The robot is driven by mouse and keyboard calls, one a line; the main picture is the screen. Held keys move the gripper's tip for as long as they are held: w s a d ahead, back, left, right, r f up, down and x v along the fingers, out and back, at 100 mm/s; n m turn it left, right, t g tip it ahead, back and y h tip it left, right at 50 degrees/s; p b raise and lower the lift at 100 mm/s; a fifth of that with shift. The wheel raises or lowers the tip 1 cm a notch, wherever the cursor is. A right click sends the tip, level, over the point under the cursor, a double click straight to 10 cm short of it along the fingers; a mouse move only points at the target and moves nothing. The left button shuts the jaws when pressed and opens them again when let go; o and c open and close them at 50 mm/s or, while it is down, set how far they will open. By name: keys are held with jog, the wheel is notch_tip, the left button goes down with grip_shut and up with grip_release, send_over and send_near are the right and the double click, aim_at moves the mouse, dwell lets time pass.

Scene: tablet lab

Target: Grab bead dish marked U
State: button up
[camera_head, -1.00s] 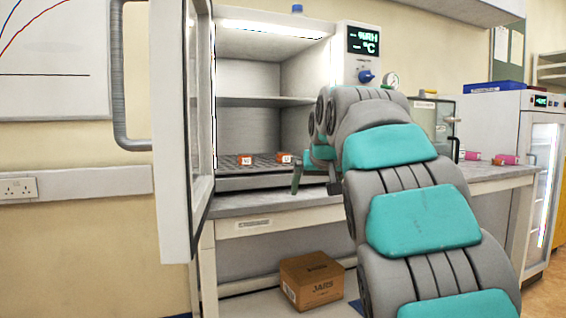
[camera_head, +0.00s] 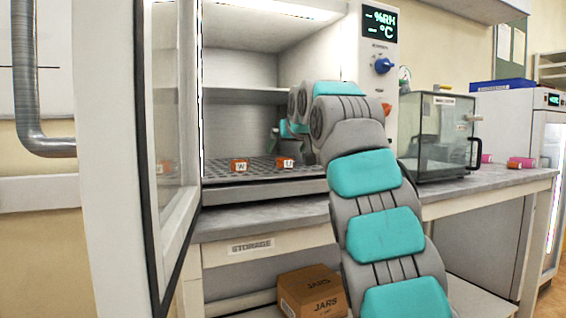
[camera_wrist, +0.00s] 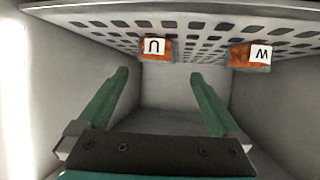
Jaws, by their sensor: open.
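The bead dish marked U (camera_head: 285,163) is a small orange block-like dish with a white label. It sits on the perforated shelf (camera_head: 222,178) inside the open cabinet. In the wrist view, which looks upside down, the U dish (camera_wrist: 155,48) lies beyond my fingertips, between their lines and left of centre. My gripper (camera_wrist: 158,75) is open and empty, its two green fingers apart and not touching the dish. In the head view my gripper (camera_head: 283,132) shows only partly, above and behind the U dish, mostly hidden by my arm.
A similar orange dish marked W (camera_head: 240,165) sits left of the U dish; it also shows in the wrist view (camera_wrist: 250,55). The cabinet's glass door (camera_head: 172,120) stands open at left. A glass box (camera_head: 437,135) stands on the bench at right. An upper shelf (camera_head: 240,95) spans the cabinet.

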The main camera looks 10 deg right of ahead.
aim_at(286, 156)
jog(key=shift+d+f+p+x, duration=0.15)
jog(key=shift+p+x, duration=0.25)
jog(key=shift+x, duration=1.25)
jog(key=shift+d+f+p+x, duration=0.15)
jog(key=shift+p+x, duration=0.2)
jog(key=shift+x, duration=1.3)
jog(key=shift+s, duration=0.1)
jog(key=shift+r, duration=0.1)
jog(key=c, duration=1.4)
